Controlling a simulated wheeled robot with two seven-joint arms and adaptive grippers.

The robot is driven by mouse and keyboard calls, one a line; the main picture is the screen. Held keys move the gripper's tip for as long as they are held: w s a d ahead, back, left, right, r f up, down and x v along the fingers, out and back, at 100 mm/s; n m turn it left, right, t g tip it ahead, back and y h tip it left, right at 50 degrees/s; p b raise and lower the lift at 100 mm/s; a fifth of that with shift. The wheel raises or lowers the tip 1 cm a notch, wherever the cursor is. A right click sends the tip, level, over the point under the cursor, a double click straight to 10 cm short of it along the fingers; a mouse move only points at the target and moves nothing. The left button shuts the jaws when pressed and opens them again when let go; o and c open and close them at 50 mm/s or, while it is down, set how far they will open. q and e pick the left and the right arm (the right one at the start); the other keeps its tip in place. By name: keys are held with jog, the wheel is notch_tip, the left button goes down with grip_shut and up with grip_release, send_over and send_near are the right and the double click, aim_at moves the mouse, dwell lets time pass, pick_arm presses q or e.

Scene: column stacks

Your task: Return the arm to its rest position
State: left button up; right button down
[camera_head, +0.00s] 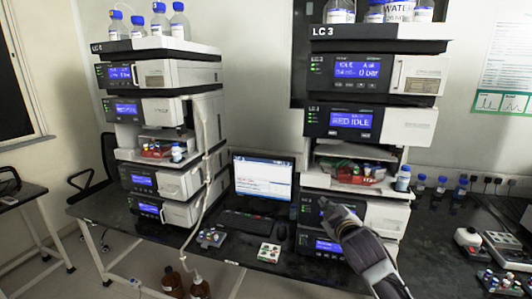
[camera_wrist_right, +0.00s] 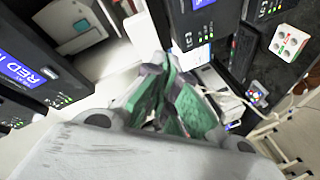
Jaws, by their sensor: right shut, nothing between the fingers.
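My right arm (camera_head: 368,258) comes in from the lower right of the head view. Its gripper (camera_head: 324,204) is in front of the lower modules of the right LC 3 column stack (camera_head: 415,128). In the right wrist view the gripper's green-padded fingers (camera_wrist_right: 166,72) are together with nothing between them. The open bay of the right stack, with red and other small items inside, is above the gripper in the head view. Whether the gripper touches the stack cannot be told. My left gripper is not in view.
Another LC 3 stack (camera_head: 175,76) stands at left. Between the stacks are a monitor (camera_head: 263,176), a keyboard (camera_head: 247,223), a small white tray (camera_head: 268,252) and a vial rack (camera_head: 211,238) on the dark bench (camera_head: 100,207). Blue-capped bottles (camera_head: 440,186) stand right of the right stack.

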jog(key=s+d+f+m+g+h, duration=0.1)
jog(key=s+f+m+g, duration=0.45)
jog(key=s+f, duration=1)
jog(key=s+d+f+m+g, duration=0.2)
jog(key=s+f+m+g, duration=0.35)
jog(key=s+f, duration=1.05)
jog(key=s+f+n+g, duration=0.1)
jog(key=s+f+g, duration=0.15)
jog(key=f, duration=1.25)
jog(key=s+f+n+g, duration=0.1)
jog(key=s+f, duration=0.2)
jog(key=f, duration=1.3)
jog(key=s+d+f, duration=0.2)
jog(key=s+f, duration=0.7)
jog(key=s, duration=0.2)
jog(key=s+d+f, duration=0.2)
jog(key=s+f, duration=0.8)
jog(key=s, duration=0.1)
jog(key=shift+s+g, duration=0.15)
jog(key=shift+g, duration=0.2)
